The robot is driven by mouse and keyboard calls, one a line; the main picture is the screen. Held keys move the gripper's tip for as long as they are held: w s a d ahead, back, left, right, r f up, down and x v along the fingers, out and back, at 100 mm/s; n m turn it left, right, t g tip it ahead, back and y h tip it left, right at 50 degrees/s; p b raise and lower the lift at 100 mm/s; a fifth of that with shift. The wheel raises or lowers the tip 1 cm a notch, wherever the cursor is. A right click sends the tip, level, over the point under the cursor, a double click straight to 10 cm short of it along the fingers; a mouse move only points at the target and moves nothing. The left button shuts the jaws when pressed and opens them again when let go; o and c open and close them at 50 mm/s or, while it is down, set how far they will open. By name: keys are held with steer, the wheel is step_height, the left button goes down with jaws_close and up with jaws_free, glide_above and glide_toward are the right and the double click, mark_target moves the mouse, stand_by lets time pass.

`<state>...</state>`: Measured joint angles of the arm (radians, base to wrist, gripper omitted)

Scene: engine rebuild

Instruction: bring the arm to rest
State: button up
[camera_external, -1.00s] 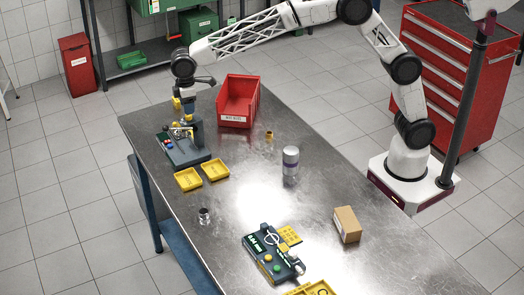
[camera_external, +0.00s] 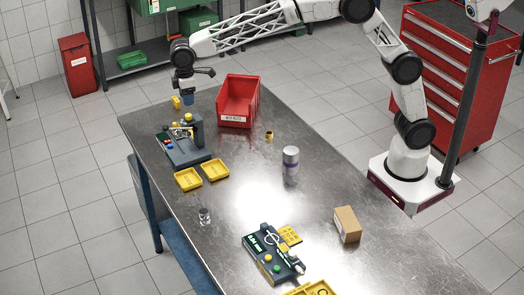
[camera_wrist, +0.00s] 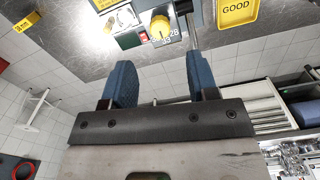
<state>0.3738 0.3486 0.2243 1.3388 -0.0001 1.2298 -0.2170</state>
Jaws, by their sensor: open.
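My gripper (camera_external: 187,100) hangs above the far end of the steel table, over the far edge of a grey-blue fixture (camera_external: 186,153). In the wrist view my gripper (camera_wrist: 163,88) shows two blue fingers spread apart with nothing between them. The fixture, with a yellow knob (camera_wrist: 160,27), lies beyond the fingertips, clear of them. In the external view the fixture also carries a red and a blue button and a metal part.
A red bin (camera_external: 238,101) stands right of the gripper. Two yellow trays (camera_external: 201,174), a can (camera_external: 290,162), a brass part (camera_external: 269,135), a clear cylinder (camera_external: 204,215), a cardboard box (camera_external: 347,224) and a second fixture (camera_external: 272,253) stand on the table (camera_external: 330,180).

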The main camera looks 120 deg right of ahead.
steer(key=shift+s+a+r, duration=0.25)
steer(key=shift+a+r, duration=0.05)
steer(key=shift+a, duration=0.1)
steer(key=s+a+r+t, duration=0.1)
steer(key=s+a+r, duration=0.3)
steer(key=s+a, duration=0.8)
steer(key=s+a+r, duration=0.4)
steer(key=s+a, duration=0.6)
steer(key=s, duration=0.5)
steer(key=s+a+f, duration=0.3)
steer(key=s, duration=0.7)
steer(key=s+a+f+n+t, duration=0.1)
steer(key=s+a+f, duration=0.3)
steer(key=s, duration=0.6)
steer(key=s+a+f, duration=0.3)
steer(key=s+a, duration=0.1)
steer(key=s, duration=0.7)
steer(key=shift+a+f+n+t, duration=0.15)
steer(key=shift+f+n+t, duration=0.15)
